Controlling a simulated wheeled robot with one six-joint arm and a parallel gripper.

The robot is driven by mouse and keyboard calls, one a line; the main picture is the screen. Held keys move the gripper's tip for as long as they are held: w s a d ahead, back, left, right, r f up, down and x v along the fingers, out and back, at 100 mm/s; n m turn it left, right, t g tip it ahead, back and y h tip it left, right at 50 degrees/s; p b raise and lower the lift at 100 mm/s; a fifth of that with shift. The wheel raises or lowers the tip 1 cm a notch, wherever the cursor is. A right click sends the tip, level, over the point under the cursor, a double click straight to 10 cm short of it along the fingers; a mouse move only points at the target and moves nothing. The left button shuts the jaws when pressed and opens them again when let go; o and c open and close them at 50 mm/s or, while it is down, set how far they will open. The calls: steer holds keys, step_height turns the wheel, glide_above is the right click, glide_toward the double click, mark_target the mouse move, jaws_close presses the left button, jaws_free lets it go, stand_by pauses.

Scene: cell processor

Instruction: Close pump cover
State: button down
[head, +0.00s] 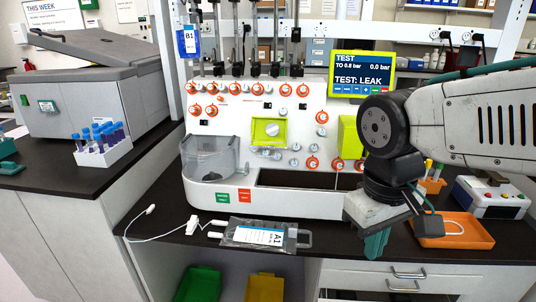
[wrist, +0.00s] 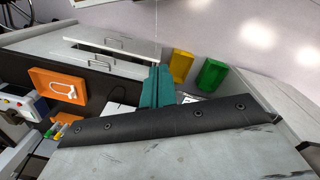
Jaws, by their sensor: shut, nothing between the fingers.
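The white cell processor (head: 312,200) stands on the dark counter. My gripper (head: 376,244), with teal fingers, points down in front of the processor's lower right, over the counter's front edge. It is shut and empty, apart from both yellow-green parts. It also shows in the wrist view (wrist: 157,88).
A labelled bag (head: 258,235) with white tubing lies on the counter left of my gripper. An orange tray (head: 452,231) lies to the right. A clear bowl-like housing (head: 209,157) juts from the processor's left. A screen (head: 362,74) reads "TEST: LEAK".

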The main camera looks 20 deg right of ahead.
mark_target(270, 146)
steer(key=w+d+f+n+t+h, duration=0.1)
steer(key=w+d+f+n+h, duration=0.15)
steer(key=w+n+h, duration=0.4)
steer(key=w+d+f+n+t+h, duration=0.1)
steer(key=w+f+n, duration=0.25)
steer(key=w, duration=0.55)
steer(key=w+a+f+n+t+y, duration=0.1)
steer(key=w+a+n+t+y, duration=0.1)
steer(key=w+a+n+t, duration=0.6)
steer(key=w+a+f+n+t+y, duration=0.15)
steer(key=w+a+n, duration=0.35)
steer(key=w+n, duration=0.7)
steer(key=x, duration=0.9)
steer(key=shift+n+t, duration=0.35)
steer(key=shift+n, duration=0.05)
steer(key=shift+w+r, duration=0.15)
steer(key=shift+r, duration=0.95)
steer(key=shift+w+r, duration=0.1)
steer(key=shift+r, duration=1)
steer(key=shift+r, duration=0.1)
steer(key=shift+r, duration=0.2)
